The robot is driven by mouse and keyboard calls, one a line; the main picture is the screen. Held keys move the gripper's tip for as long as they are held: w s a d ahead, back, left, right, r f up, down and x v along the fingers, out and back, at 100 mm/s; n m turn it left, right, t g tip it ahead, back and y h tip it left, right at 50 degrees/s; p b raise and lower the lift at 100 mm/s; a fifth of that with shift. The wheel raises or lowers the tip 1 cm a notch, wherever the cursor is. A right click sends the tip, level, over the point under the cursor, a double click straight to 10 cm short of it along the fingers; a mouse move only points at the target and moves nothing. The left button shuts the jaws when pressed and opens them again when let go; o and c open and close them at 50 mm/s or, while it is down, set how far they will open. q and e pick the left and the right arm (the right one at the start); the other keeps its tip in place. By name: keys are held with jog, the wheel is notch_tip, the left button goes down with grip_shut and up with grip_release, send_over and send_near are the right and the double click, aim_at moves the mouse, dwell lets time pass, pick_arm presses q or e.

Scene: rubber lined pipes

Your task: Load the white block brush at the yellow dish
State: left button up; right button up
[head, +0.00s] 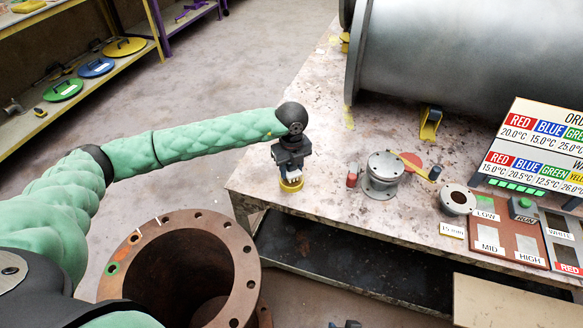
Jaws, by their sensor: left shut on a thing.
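My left gripper (292,170) reaches down at the left part of the table and is shut on the white block brush (295,171). Only a small pale part of the brush shows between the dark fingers. The yellow dish (291,186) is right below it on the table. The brush's lower end is at or in the dish; I cannot tell whether it touches the bottom. A small dark part at the bottom edge may be the tip of my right gripper (346,324); its jaws cannot be made out.
A flanged grey pipe piece (382,174) and a red-topped small bottle (352,175) stand to the right. A large grey cylinder (470,50) lies behind. A rusty flanged pipe (250,268) stands before the table. Labelled panels (505,238) and a sign board (535,150) are at the right.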

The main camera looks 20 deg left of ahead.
dwell(0.4)
pick_arm(q)
jog(key=shift+f+b, duration=0.4)
jog(key=shift+f, duration=0.15)
dwell(1.9)
jog(key=shift+r, duration=0.15)
jog(key=shift+r+p, duration=1.6)
jog(key=shift+r, duration=1.8)
